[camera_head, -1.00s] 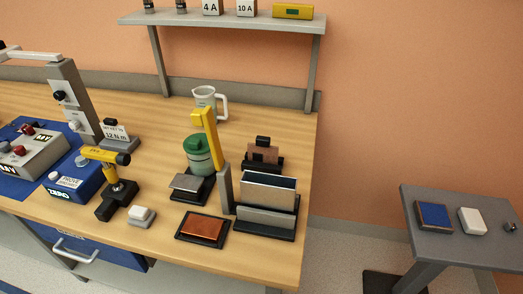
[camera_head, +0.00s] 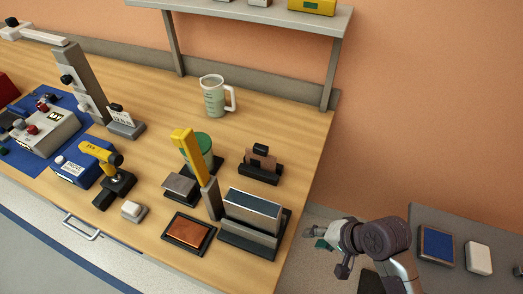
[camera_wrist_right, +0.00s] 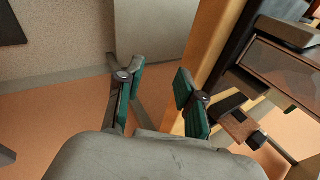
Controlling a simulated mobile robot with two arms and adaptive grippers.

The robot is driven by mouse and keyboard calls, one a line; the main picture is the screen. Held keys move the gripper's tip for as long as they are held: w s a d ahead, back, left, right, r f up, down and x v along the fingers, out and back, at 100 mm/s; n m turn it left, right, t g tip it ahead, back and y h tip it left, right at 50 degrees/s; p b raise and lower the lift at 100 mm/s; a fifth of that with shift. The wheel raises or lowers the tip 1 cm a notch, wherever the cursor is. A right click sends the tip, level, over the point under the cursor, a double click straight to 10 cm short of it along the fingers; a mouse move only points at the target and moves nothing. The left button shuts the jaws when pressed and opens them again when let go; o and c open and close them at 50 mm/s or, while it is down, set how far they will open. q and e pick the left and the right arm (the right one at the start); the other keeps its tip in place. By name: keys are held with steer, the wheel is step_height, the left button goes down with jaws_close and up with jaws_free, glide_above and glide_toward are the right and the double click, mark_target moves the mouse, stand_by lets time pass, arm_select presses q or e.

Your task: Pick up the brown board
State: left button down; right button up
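A copper-brown board (camera_head: 189,231) lies flat in a dark shallow tray (camera_head: 176,247) at the bench's front edge in the head view. A second brown piece (camera_head: 260,161) stands in a black holder (camera_head: 261,176) behind the plate rack. My right gripper (camera_head: 327,249) is off the bench's right edge, apart from both brown pieces. In the right wrist view its teal-padded fingers (camera_wrist_right: 161,93) are spread with nothing between them. That view also shows a brown block (camera_wrist_right: 238,124) at right; I cannot tell which piece it is. My left gripper is out of view.
A black rack (camera_head: 247,243) with upright silver plates stands between my right gripper and the flat board. A yellow-topped post (camera_head: 189,153), green-lidded jar (camera_head: 202,145) and jug (camera_head: 213,97) stand nearby. A grey side table (camera_head: 430,220) is at right.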

steer(key=w+a+r+m+y, duration=0.3)
steer(key=w+r+m+y, duration=0.15)
steer(key=w+m, duration=0.3)
steer(key=m+t+y, duration=0.1)
steer(key=m+y, duration=0.2)
steer(key=m, duration=0.5)
glide_toward(261, 156)
steer(key=shift+m, duration=0.25)
steer(key=shift+w+d+f+p+x, duration=0.15)
steer(key=shift+f+p+x, duration=0.1)
steer(key=shift+x, duration=1.6)
steer(key=shift+w+d+f+p+x, duration=0.15)
steer(key=shift+w+p+x, duration=0.1)
steer(key=shift+x, duration=1.6)
steer(key=shift+w+d+f+p+x, duration=0.15)
steer(key=shift+p+x, duration=0.1)
steer(key=shift+x, duration=1.6)
steer(key=shift+s, duration=0.1)
steer(key=shift+c, duration=0.3)
jaws_close()
